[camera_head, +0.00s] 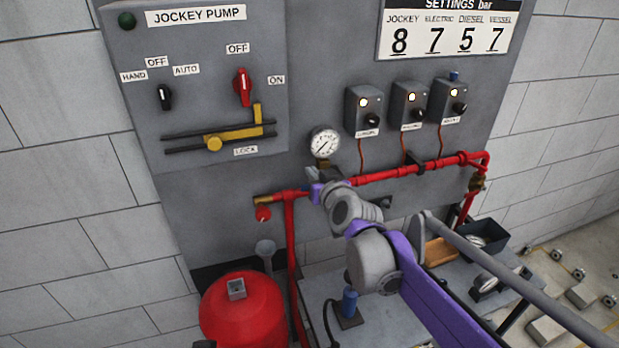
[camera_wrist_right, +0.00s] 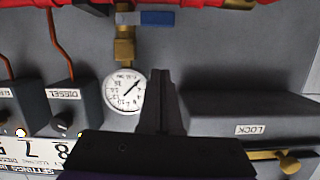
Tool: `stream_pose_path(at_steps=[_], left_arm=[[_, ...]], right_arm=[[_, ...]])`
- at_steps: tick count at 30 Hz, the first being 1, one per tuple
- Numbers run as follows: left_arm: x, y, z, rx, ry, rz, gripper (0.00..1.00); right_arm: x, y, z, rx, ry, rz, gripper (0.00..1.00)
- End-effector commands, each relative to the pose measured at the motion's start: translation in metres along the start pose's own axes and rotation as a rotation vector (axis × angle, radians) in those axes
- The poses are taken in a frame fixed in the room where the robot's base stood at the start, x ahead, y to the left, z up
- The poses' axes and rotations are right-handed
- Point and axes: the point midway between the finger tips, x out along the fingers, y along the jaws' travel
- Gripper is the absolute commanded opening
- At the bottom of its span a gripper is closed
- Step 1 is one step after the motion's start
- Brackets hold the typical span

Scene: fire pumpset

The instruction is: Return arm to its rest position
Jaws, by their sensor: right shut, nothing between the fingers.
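My right arm (camera_head: 430,295), purple and grey, reaches in from the lower right towards the panel. Its gripper (camera_head: 312,172) is in front of the red pipe, just below the round white gauge (camera_head: 325,142). In the right wrist view the dark fingers of this gripper (camera_wrist_right: 160,76) are together with nothing between them. There the gauge (camera_wrist_right: 124,91) shows just left of the fingers, and a blue valve lever (camera_wrist_right: 160,18) on a brass fitting lies above them. I cannot tell whether the fingers touch anything. My left gripper is not in view.
The red pipe (camera_head: 400,172) runs across the panel below three switch boxes (camera_head: 363,110). The jockey pump panel (camera_head: 200,80) is at upper left. A red tank (camera_head: 243,312) stands below. A dark bin (camera_head: 485,235) sits at the right.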

Motion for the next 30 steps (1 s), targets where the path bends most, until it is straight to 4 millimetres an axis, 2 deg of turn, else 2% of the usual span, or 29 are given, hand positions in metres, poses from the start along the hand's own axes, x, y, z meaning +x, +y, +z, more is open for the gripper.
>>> stream_pose_path(at_steps=[1, 6, 14, 17, 20, 23, 27, 30], left_arm=[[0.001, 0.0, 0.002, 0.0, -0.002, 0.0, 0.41], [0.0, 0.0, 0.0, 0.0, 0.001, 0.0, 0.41], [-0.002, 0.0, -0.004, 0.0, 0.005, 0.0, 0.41], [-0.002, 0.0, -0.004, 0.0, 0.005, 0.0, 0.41], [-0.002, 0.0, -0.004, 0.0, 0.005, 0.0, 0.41], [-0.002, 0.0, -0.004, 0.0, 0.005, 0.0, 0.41], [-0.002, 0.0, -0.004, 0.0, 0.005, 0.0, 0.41], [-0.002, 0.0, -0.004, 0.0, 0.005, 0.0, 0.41]], right_arm=[[-0.013, 0.0, 0.004, 0.001, -0.003, 0.001, 0.0], [-0.045, 0.0, 0.005, 0.002, -0.003, 0.001, 0.0], [-0.072, -0.001, 0.005, 0.002, -0.004, 0.001, 0.0], [-0.081, 0.001, 0.012, 0.002, -0.024, 0.0, 0.0], [-0.105, 0.007, 0.041, 0.005, -0.106, 0.0, 0.0], [-0.144, 0.018, 0.09, 0.016, -0.247, 0.019, 0.0], [-0.206, 0.038, 0.169, 0.051, -0.464, 0.094, 0.0], [-0.246, 0.051, 0.216, 0.081, -0.595, 0.166, 0.0]])
